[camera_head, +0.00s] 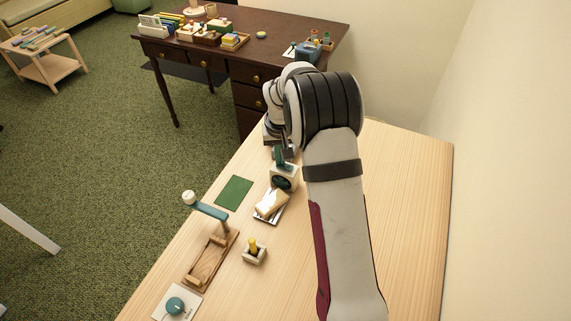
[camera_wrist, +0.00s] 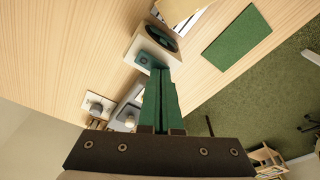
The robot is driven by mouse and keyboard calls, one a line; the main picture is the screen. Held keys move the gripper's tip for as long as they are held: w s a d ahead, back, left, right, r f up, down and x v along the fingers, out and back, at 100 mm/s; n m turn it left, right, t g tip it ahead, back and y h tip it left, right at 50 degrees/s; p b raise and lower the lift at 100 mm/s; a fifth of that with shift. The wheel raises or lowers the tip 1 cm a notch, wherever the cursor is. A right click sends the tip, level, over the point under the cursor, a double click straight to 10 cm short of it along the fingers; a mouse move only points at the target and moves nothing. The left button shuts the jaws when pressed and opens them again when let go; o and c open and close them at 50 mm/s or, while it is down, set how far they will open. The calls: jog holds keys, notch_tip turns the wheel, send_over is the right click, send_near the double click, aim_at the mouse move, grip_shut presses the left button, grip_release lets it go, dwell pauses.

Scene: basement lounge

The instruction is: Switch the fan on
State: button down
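The fan (camera_head: 284,183) appears to be a small cream box with a dark round grille, standing on the pale wooden table. In the wrist view the fan (camera_wrist: 139,44) shows its dark grille and a small teal square part, perhaps its switch (camera_wrist: 146,59). My gripper (camera_head: 279,154) has green fingers and is directly behind and above the box in the head view. In the wrist view the gripper fingertips (camera_wrist: 160,72) are together with only a thin line between them, right beside the teal part. I cannot tell whether they touch it. Nothing shows between the fingers.
On the table (camera_head: 410,190) are a green mat (camera_head: 234,192), a tray with a pale block (camera_head: 271,204), a yellow-pegged block (camera_head: 254,252), a wooden frame with a teal lever (camera_head: 210,211) and a teal dial (camera_head: 175,305). A brown desk (camera_head: 290,55) stands behind. A wall bounds the right.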

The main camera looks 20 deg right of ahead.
jog(key=shift+r, duration=3.45)
jog(key=s+a+r+m+y, duration=0.1)
jog(key=s+a+r, duration=0.3)
jog(key=s, duration=0.5)
jog(key=s+a+r, duration=0.4)
jog(key=s, duration=0.4)
jog(key=s+a+f+g, duration=0.1)
jog(key=s+a, duration=0.1)
jog(key=s, duration=0.7)
jog(key=s+a+f+m+g+y, duration=0.1)
jog(key=s+a, duration=0.1)
jog(key=s, duration=0.8)
jog(key=shift+a+m, duration=0.25)
jog(key=shift+m, duration=0.05)
